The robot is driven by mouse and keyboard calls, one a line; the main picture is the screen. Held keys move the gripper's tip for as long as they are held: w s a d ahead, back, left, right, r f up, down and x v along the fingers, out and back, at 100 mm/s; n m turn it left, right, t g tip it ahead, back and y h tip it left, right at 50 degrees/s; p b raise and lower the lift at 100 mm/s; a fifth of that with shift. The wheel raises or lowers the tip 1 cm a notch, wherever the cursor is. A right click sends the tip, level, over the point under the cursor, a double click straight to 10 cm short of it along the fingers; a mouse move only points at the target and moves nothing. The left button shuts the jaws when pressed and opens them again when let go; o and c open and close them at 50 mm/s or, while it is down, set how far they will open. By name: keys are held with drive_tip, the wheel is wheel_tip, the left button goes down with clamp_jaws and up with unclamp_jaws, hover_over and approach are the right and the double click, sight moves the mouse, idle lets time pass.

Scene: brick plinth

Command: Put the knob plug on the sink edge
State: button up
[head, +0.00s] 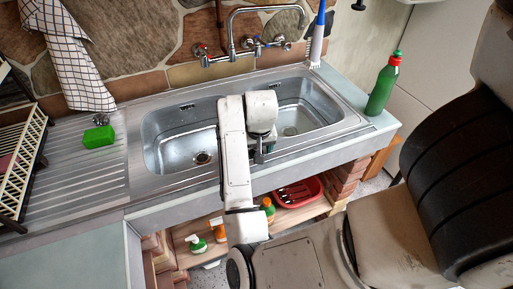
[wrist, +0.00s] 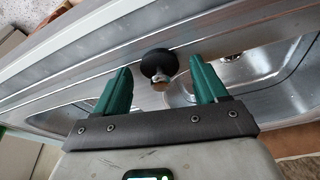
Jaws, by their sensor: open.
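The knob plug (wrist: 158,64), a black disc with a small metal knob, shows in the wrist view at the sink's metal rim, by the strip between the basins. My gripper (wrist: 157,72) is open, with one green finger on each side of the plug and a visible gap to each. I cannot tell whether the plug rests flat. The sink edge (wrist: 105,62) runs diagonally across the wrist view. In the head view my gripper (head: 259,156) points down over the front of the sink (head: 135,165), and the arm hides much of the middle; the plug is not clear there.
A tap (head: 233,45) stands at the back. A green bottle (head: 383,85) and a blue-handled brush (head: 317,40) stand at the right. A green sponge (head: 98,137) and a dish rack (head: 22,155) are on the left. The ribbed drainboard (head: 85,180) is mostly bare.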

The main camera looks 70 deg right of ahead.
drive_tip(key=p+v, duration=0.2)
drive_tip(key=v, duration=1)
drive_tip(key=s+a+f+n+y, duration=0.1)
drive_tip(key=s+a+f+n, duration=0.1)
drive_tip(key=a+f, duration=0.3)
drive_tip(key=s+a+f+n, duration=0.2)
drive_tip(key=a+f+n, duration=0.3)
drive_tip(key=a, duration=0.5)
drive_tip(key=s+a+f+n+y, duration=0.1)
drive_tip(key=s+a+f+n, duration=0.1)
drive_tip(key=a+f+n, duration=0.2)
drive_tip(key=a+f, duration=0.3)
drive_tip(key=a, duration=0.1)
drive_tip(key=shift+s+a+f+g+y, duration=0.15)
drive_tip(key=shift+s+a+g+y, duration=0.05)
drive_tip(key=shift+s+g+y, duration=0.15)
